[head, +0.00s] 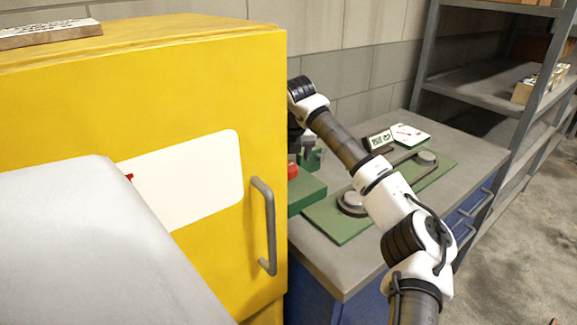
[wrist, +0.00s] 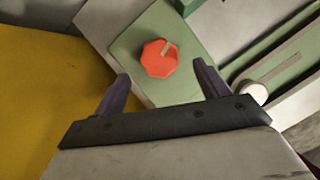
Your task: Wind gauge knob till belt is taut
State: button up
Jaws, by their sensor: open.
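The red, many-sided knob (wrist: 160,58) has a pale pointer mark and sits on a green plate (wrist: 125,45). Its edge shows in the head view (head: 292,171) beside the yellow cabinet. My gripper (wrist: 162,70) is open, with its fingertips apart on either side of the knob in the picture; no contact is visible. In the head view the gripper is mostly hidden by the cabinet. The belt (head: 392,172) runs around two round pulleys on a green board (head: 338,228). I cannot tell how taut it is.
The yellow cabinet (head: 200,90) with a grey handle (head: 268,225) blocks the left side. The bench (head: 335,265) has blue drawers below. A grey metal shelf (head: 490,85) stands at the right. A small marked card (head: 379,141) stands near the dial.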

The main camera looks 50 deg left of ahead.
jog(key=b+v, duration=0.1)
jog(key=v, duration=0.8)
jog(key=shift+b, duration=0.3)
jog(key=shift+a+f, duration=0.1)
